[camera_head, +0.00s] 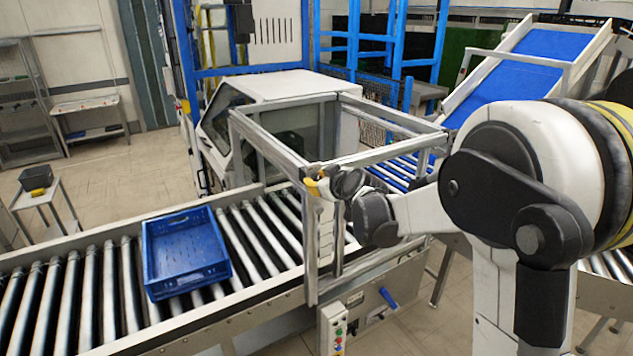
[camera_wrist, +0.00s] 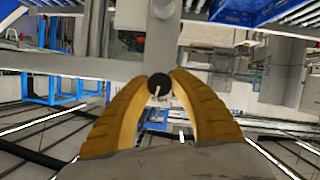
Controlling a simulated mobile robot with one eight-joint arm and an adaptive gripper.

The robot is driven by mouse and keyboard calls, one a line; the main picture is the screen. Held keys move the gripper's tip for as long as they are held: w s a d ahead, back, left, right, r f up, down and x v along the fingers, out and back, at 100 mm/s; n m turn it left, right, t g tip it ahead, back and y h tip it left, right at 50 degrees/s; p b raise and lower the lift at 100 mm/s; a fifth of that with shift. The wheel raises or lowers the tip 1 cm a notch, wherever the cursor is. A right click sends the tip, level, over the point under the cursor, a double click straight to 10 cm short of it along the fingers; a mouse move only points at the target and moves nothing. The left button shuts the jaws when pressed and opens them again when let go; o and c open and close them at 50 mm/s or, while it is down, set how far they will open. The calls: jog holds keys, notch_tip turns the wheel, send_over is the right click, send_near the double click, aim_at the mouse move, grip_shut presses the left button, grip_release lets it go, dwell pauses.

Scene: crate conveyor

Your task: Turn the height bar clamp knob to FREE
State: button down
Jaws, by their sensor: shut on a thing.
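My gripper (camera_head: 313,186) is at the near upright of the grey metal frame over the conveyor, with its yellow fingers against that post. In the wrist view, the two ribbed yellow fingers of my gripper (camera_wrist: 158,82) are shut on a small round black clamp knob (camera_wrist: 159,85), one on each side. A pale pointer mark shows on the knob's face, but I cannot read a FREE label near it. A grey bar (camera_wrist: 70,64) runs across just behind the knob. In the head view the knob is hidden by my gripper.
A blue crate (camera_head: 222,268) sits on the rollers left of the frame (camera_head: 312,262). A button box (camera_head: 333,330) and a blue lever (camera_head: 388,298) are on the conveyor's near side. A white machine hood (camera_head: 285,87) stands behind. The floor at the left is mostly clear.

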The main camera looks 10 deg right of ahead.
jog(key=m+g+y+b, duration=0.1)
jog(key=m+y+b, duration=0.1)
jog(key=m, duration=0.1)
jog(key=shift+d+f, duration=0.1)
jog(key=m+y+b, duration=0.1)
jog(key=m+y, duration=0.1)
jog(key=shift+m+b, duration=0.3)
jog(key=shift+b, duration=0.05)
jog(key=m+y+b, duration=0.2)
jog(key=m, duration=0.1)
jog(key=shift+m+b, duration=0.3)
jog(key=shift+b, duration=0.1)
jog(key=shift+m+y+b, duration=0.6)
jog(key=shift+m, duration=0.3)
jog(key=c, duration=1.1)
grip_release()
